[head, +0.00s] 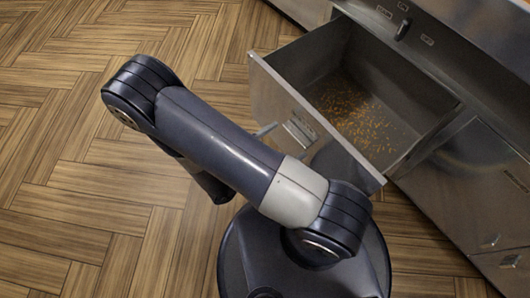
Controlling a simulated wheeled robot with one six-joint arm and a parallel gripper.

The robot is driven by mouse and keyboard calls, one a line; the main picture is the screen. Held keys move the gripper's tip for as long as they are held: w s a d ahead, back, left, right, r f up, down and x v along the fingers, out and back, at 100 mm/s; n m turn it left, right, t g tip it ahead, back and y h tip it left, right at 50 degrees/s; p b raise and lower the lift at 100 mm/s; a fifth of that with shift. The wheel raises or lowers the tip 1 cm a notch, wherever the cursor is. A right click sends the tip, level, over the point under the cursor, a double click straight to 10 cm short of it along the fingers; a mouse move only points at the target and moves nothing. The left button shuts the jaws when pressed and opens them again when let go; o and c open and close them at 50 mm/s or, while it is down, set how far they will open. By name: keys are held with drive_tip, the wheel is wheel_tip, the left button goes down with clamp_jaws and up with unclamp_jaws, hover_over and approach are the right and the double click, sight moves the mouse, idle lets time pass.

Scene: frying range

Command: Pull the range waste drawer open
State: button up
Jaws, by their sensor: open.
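The waste drawer (316,117) stands pulled well out from the metal range front in the head view. Its inside is a dark grey bin with orange-brown crumbs (350,112) scattered on the floor. A metal handle (300,129) sits on the outer face of its front panel. My gripper (266,131) is mostly hidden behind my arm. Only a light grey finger tip shows, just left of the handle and seemingly apart from it. The gripper is open and holds nothing that I can see.
The steel range front (455,45) runs along the right, with a dark knob (403,29) and small labels above the drawer. A closed panel with a handle (509,261) is at lower right. The wood-patterned floor (90,190) on the left is clear.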

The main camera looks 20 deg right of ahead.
sight(293, 137)
drive_tip(key=p+v, duration=0.1)
drive_tip(key=v, duration=0.6)
drive_tip(key=shift+s+a, duration=0.15)
drive_tip(key=shift+a, duration=0.2)
drive_tip(key=shift+b+x, duration=0.9)
drive_tip(key=shift+x, duration=4.55)
drive_tip(key=shift+a, duration=0.1)
